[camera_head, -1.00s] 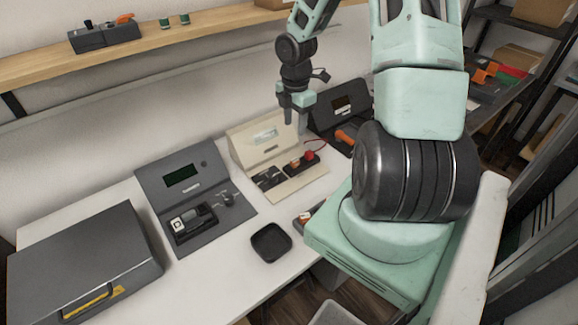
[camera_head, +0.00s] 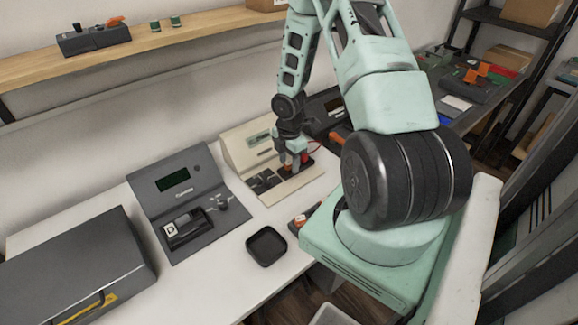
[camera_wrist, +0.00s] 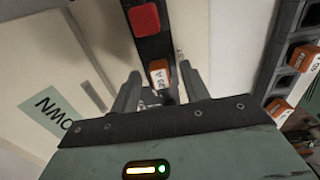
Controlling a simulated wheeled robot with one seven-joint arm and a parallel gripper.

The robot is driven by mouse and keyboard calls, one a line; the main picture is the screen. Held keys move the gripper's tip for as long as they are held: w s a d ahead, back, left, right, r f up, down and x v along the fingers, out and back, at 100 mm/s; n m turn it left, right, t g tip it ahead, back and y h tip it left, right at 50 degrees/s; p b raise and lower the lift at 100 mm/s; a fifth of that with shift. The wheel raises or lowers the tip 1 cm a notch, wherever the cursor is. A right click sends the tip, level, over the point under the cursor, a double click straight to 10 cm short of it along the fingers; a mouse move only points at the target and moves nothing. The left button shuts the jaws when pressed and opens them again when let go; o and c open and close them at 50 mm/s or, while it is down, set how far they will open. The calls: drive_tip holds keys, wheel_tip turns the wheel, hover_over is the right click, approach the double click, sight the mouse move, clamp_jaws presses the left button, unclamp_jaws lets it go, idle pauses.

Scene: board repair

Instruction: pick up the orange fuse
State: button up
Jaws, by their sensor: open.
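An orange fuse (camera_wrist: 158,74) with a white lettered face sits in a black strip on the cream device, seen in the wrist view. My gripper (camera_wrist: 160,85) is open, with one finger on each side of this fuse. I cannot tell whether the fingers touch it. In the head view my gripper (camera_head: 291,165) is low over the front of the cream device (camera_head: 243,148), and it hides the fuse there. More orange fuses, an upper one (camera_wrist: 301,57) and a lower one (camera_wrist: 279,107), sit in a grey holder at the right of the wrist view.
A red button (camera_wrist: 144,17) lies on the same strip, close beyond the fuse. A dark grey device (camera_head: 178,182) stands to the left. A black tray (camera_head: 266,246) lies in front, with bare white table around it. A grey case (camera_head: 75,255) is far left.

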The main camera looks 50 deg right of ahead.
sight(289, 163)
drive_tip(key=shift+f, duration=0.2)
clamp_jaws()
drive_tip(key=shift+r, duration=0.15)
wheel_tip(289, 163, up, 10)
drive_tip(key=shift+p, duration=0.35)
